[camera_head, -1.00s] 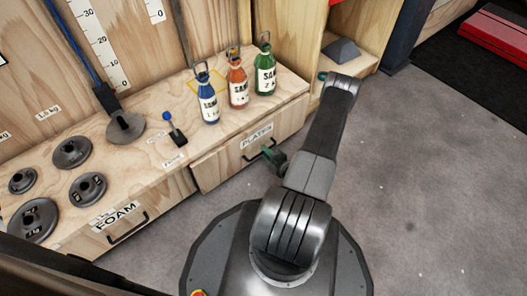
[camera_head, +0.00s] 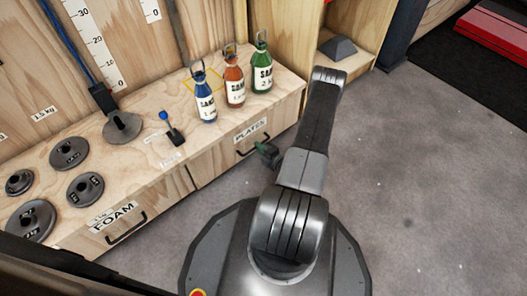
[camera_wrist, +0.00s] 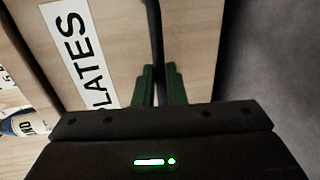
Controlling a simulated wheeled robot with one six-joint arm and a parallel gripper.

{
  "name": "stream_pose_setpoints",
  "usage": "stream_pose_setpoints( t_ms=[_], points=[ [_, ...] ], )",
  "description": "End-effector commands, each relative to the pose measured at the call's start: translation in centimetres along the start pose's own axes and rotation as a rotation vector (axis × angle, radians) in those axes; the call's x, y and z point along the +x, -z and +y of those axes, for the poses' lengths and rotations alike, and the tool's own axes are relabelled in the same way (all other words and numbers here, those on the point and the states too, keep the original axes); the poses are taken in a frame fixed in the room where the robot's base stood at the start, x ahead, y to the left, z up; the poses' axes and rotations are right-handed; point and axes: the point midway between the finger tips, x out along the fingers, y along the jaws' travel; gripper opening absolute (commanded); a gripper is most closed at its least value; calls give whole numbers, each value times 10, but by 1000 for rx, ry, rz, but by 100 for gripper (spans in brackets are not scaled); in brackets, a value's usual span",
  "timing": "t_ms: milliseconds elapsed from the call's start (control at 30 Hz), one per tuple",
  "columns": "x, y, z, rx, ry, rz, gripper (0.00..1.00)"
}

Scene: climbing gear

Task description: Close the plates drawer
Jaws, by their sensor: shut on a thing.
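The plates drawer (camera_head: 222,163) is a pale wooden front with a white PLATES label (camera_head: 250,130) at the right part of the bench. Its label also shows in the wrist view (camera_wrist: 80,55). The drawer front looks nearly in line with the bench front; I cannot tell whether it is fully flush. My gripper (camera_head: 266,150) is at the drawer's dark bar handle (camera_head: 245,152). In the wrist view, my green fingers (camera_wrist: 158,84) are shut on the black handle (camera_wrist: 156,35), one on each side. The arm hides the drawer's right end in part.
The FOAM drawer (camera_head: 118,228) is to the left. Blue (camera_head: 205,98), orange (camera_head: 234,85) and green (camera_head: 262,72) bottles stand on the bench top above the plates drawer. Several dark weight discs (camera_head: 85,188) lie on the left of the bench. The grey floor (camera_head: 430,180) at right is clear.

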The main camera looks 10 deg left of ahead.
Motion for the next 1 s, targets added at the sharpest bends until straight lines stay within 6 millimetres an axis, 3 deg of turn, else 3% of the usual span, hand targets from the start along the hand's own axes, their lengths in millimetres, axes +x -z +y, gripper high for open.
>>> stream_pose_setpoints(
  t_ms=[100, 367, 400, 500, 833, 1000],
  points=[
    [14, 0, 3, -3, 0, 1, 0],
    [16, -1, 3, -3, -1, -2, 0],
    [16, -1, 3, -3, -1, -2, 15],
    [16, -1, 3, -3, -1, -2, 32],
    [12, 0, 3, -1, 0, -1, 32],
    [-8, -1, 5, 3, 1, -4, 32]
  ],
)
